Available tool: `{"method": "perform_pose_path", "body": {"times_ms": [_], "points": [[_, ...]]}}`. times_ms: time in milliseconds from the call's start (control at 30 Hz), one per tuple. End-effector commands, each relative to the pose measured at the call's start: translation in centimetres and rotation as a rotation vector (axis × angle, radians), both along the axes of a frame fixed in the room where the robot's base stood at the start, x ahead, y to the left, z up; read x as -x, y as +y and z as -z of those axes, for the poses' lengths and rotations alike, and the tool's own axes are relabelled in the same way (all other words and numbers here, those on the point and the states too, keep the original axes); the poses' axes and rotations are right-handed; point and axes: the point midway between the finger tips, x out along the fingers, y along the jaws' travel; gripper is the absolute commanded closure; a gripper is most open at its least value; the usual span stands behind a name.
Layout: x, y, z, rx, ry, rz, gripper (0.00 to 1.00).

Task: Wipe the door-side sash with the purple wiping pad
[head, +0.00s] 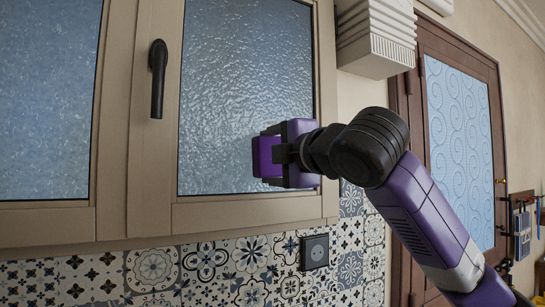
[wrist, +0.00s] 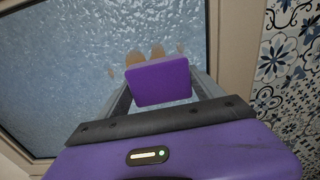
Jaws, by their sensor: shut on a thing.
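The purple wiping pad (head: 266,157) is in my gripper (head: 285,155), close in front of the lower right part of the door-side sash (head: 247,95). That sash has textured glass in a beige frame and is the one nearer the brown door. In the wrist view the pad (wrist: 158,82) sits between the two fingers of my gripper (wrist: 160,95), with the textured glass (wrist: 70,70) behind it. I cannot tell whether the pad touches the glass. My gripper hides part of the glass's lower right edge.
A black window handle (head: 157,78) sticks out on the frame left of the sash. A white slatted box (head: 375,38) juts from the wall at the upper right. A socket (head: 314,251) is on the patterned tiles (head: 205,262) below. The brown door (head: 455,110) stands at the right.

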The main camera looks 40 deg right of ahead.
Motion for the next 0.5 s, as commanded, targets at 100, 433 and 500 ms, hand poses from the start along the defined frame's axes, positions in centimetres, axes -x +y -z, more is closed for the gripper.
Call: {"method": "perform_pose_path", "body": {"times_ms": [100, 433, 500], "points": [[0.0, -0.2, 0.0, -0.001, 0.0, 0.0, 0.56], [0.6, -2.4, 0.0, -0.002, 0.0, 0.001, 0.56], [0.8, -3.0, 0.0, -0.002, 0.001, 0.001, 0.56]]}}
